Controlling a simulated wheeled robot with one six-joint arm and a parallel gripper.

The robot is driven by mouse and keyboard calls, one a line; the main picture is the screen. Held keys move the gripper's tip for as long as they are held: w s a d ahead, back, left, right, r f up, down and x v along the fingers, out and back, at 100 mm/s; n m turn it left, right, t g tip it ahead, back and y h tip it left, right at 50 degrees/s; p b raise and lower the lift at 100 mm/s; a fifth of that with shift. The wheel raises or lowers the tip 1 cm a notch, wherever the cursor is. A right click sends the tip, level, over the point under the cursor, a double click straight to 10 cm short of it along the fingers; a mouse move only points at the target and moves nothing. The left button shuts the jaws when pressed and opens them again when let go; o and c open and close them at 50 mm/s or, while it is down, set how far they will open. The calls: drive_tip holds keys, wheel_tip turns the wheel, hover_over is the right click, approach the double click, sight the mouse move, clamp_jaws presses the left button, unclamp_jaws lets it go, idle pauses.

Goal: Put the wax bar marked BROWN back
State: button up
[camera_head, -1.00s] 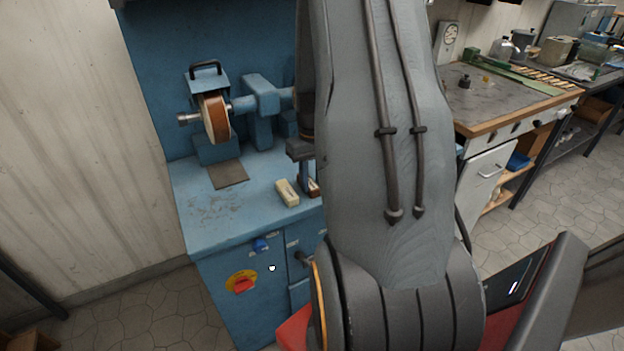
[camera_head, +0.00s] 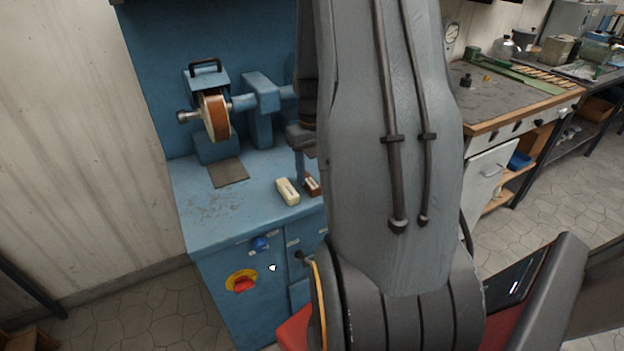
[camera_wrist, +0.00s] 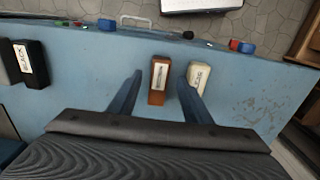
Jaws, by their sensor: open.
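A brown wax bar (camera_wrist: 158,82) with a white label lies on the blue bench top in the wrist view; its lettering is too small to read surely. It shows in the head view (camera_head: 312,184), beside a cream bar (camera_head: 287,191). My gripper (camera_wrist: 160,74) is open, its two blue fingers on either side of the brown bar in the picture, with gaps visible. The right finger shows between the brown bar and the cream bar (camera_wrist: 201,78). I cannot tell the fingers' height above the bench. In the head view my arm hides much of the gripper.
A black bar (camera_wrist: 31,63) lies further left in the wrist view. A buffing wheel (camera_head: 215,117) stands at the back of the blue bench (camera_head: 195,205). The bench's front left is clear. A second worktable (camera_head: 500,105) stands to the right.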

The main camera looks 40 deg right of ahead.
sight(312, 184)
wheel_tip(312, 184, up, 9)
drive_tip(key=b, duration=0.2)
drive_tip(key=s+a+f+n, duration=0.1)
drive_tip(key=s+a, duration=0.1)
drive_tip(key=a, duration=0.7)
drive_tip(key=s+a+f, duration=0.1)
drive_tip(key=s+a, duration=0.2)
drive_tip(key=a, duration=0.6)
drive_tip(key=s+a+f+n+t, duration=0.1)
drive_tip(key=s+a, duration=0.1)
drive_tip(key=a, duration=0.8)
drive_tip(key=shift+s+f+n, duration=0.2)
drive_tip(key=shift+f+n, duration=0.1)
drive_tip(key=shift+f, duration=0.1)
